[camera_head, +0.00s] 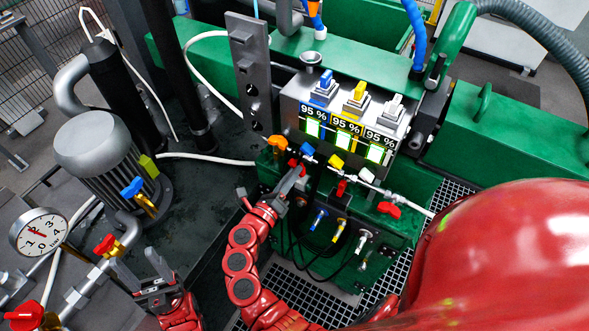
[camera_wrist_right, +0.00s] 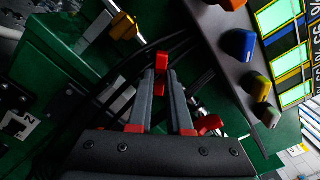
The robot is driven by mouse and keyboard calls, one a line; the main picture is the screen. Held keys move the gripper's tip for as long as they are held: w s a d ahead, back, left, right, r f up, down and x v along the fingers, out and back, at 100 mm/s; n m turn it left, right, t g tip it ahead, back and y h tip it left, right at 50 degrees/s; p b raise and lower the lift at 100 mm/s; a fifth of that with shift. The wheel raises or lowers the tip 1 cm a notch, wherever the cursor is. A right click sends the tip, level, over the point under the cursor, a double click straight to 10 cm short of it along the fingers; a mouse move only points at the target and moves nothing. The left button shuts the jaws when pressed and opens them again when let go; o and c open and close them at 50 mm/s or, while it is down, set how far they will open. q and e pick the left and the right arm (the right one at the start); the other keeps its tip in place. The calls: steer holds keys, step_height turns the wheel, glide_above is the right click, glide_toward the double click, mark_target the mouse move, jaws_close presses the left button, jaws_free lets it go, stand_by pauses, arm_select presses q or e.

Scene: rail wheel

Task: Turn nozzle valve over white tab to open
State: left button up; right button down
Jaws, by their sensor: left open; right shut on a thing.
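My right gripper (camera_head: 296,176) is at the left end of the pipe row on the green machine, shut on a small red valve handle (camera_head: 292,162). In the right wrist view the red handle (camera_wrist_right: 162,62) shows between the closed fingertips. A white tab (camera_head: 366,175) is on the right of the row, beside blue (camera_head: 307,149) and yellow (camera_head: 336,162) tabs. Other red handles are at the middle (camera_head: 341,188) and right (camera_head: 388,209). Below are several short nozzles, one white (camera_head: 362,240). My left gripper (camera_head: 140,264) is open and empty at lower left.
A panel with three lit 95 % displays (camera_head: 346,127) stands above the row. A pressure gauge (camera_head: 40,233), a grey motor (camera_head: 98,150) and small valves (camera_head: 133,187) are at the left. Dark hoses hang close below my right gripper.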

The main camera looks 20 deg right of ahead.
steer(key=n+p, duration=0.3)
steer(key=n, duration=0.1)
steer(key=shift+n, duration=0.3)
stand_by(0.3)
